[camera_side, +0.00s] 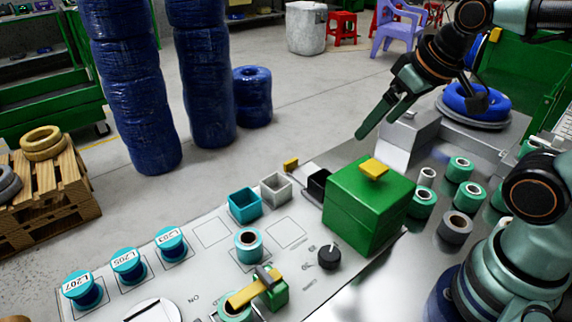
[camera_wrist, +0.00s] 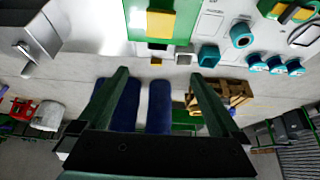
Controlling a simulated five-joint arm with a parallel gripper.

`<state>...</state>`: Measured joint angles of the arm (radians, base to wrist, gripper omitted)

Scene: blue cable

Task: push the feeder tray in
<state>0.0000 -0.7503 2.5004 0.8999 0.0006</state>
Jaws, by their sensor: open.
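What looks like the feeder tray (camera_side: 305,172) is a thin metallic strip with a yellow end tab (camera_side: 291,164). It sticks out from a black block (camera_side: 319,184) beside the green box (camera_side: 362,215). In the wrist view the yellow tab (camera_wrist: 155,61) shows just beyond my fingertips, below the black block (camera_wrist: 157,46). My gripper (camera_side: 378,124) is open and empty, raised behind and above the green box, to the right of the tab. In the wrist view its two fingers (camera_wrist: 157,73) stand wide apart and touch nothing.
A teal open bin (camera_side: 244,206) and a grey open bin (camera_side: 276,187) stand left of the black block. A yellow block (camera_side: 373,168) tops the green box. A grey metal housing (camera_side: 408,135) stands near my gripper. Several teal spools stand on the right. Open floor lies beyond the panel.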

